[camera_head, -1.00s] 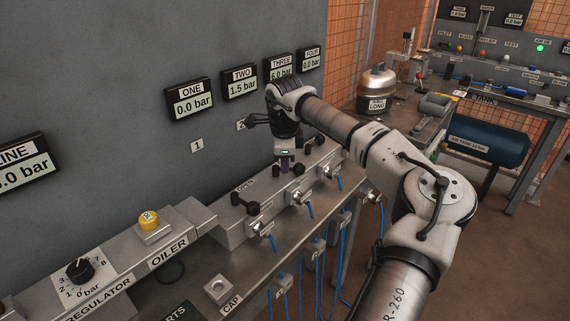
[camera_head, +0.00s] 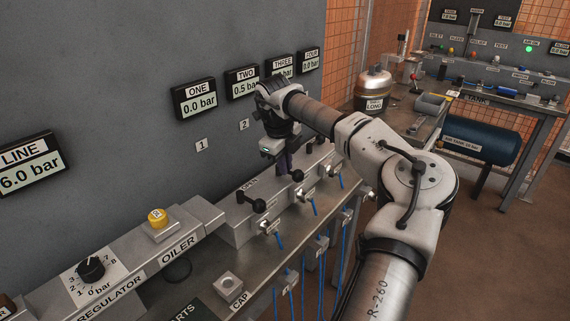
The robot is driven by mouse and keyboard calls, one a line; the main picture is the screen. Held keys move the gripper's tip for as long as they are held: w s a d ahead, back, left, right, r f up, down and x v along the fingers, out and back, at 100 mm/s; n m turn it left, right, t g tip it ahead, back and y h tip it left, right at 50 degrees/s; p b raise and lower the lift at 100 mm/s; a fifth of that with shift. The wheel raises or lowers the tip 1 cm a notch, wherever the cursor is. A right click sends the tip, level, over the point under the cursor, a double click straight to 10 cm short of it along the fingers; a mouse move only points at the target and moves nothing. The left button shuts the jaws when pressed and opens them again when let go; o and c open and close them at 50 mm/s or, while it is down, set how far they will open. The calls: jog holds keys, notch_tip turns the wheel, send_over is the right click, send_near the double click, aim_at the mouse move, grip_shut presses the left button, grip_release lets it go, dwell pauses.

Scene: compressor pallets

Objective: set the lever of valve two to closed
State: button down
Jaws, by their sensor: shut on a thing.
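My gripper (camera_head: 283,165) points down over the manifold (camera_head: 231,225) and is shut on the lever of valve two. The fingers hide much of that lever; one black knob (camera_head: 297,175) shows just right of them. The lever's exact angle is hard to tell. Gauge two (camera_head: 243,82) on the wall reads 0.5 bar. Valve one's black lever (camera_head: 250,201) is to the left, near the label OPEN (camera_head: 250,183), and gauge one (camera_head: 195,98) reads 0.0 bar.
Valve three's lever (camera_head: 311,143) is close to the right of my gripper. The grey wall (camera_head: 150,60) rises behind. The regulator knob (camera_head: 91,268), yellow oiler button (camera_head: 157,217) and a cap block (camera_head: 228,284) are at the left.

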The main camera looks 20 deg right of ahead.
jog(key=shift+m, duration=0.3)
jog(key=c, duration=1.5)
grip_release()
notch_tip(320, 180, up, 14)
jog(key=s+a, duration=0.1)
jog(key=a, duration=0.1)
jog(key=shift+s+a+f+b, duration=0.2)
jog(key=shift+s+b, duration=0.05)
jog(key=shift+b, duration=0.2)
